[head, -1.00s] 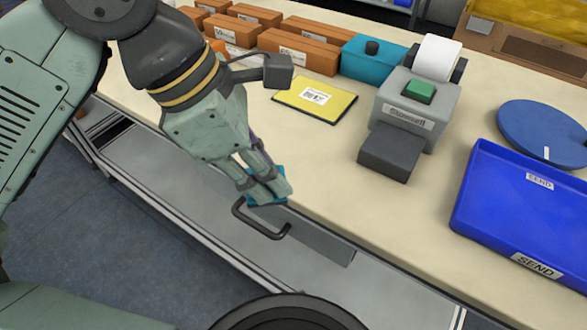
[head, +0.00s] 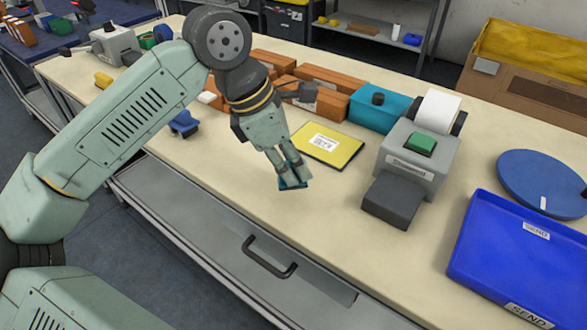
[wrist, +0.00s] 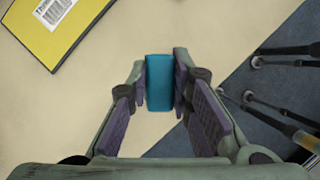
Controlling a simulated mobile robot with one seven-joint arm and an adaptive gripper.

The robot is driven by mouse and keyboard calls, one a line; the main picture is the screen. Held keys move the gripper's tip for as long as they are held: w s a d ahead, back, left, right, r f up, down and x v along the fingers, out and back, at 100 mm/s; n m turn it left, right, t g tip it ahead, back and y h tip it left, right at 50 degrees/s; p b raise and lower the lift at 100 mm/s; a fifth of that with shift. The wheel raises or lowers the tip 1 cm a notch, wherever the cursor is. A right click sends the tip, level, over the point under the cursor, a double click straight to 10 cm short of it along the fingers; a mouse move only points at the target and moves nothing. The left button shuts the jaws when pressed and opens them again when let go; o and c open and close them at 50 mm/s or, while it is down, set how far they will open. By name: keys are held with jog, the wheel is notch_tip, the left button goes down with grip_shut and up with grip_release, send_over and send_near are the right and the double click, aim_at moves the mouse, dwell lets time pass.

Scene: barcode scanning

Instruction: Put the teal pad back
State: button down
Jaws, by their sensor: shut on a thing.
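The teal pad (head: 293,184) is a small block held between the fingertips of my gripper (head: 290,172), over the front part of the table. In the wrist view the pad (wrist: 160,83) sits between the two dark finger pads, which are shut on it. A larger teal box (head: 372,112) with a black knob stands farther back on the table, apart from the gripper.
A yellow envelope (head: 328,145) lies just behind my gripper. A grey label printer (head: 415,160) and a blue tray (head: 515,255) stand to the right. A blue item (head: 184,122) lies left. A drawer handle (head: 268,257) is below the front edge. Brown boxes (head: 322,95) line the back.

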jog(key=f, duration=0.1)
jog(key=f+p, duration=0.1)
jog(key=f, duration=0.1)
jog(key=shift+w+d, duration=0.1)
jog(key=shift+w, duration=0.25)
jog(key=shift+f, duration=0.3)
jog(key=shift+f, duration=0.25)
jog(key=c, duration=1.5)
grip_release()
jog(key=shift+r, duration=0.1)
jog(key=shift+o, duration=0.2)
jog(key=shift+r, duration=0.15)
jog(key=b+v, duration=0.1)
jog(key=v, duration=1.1)
jog(key=shift+b, duration=0.35)
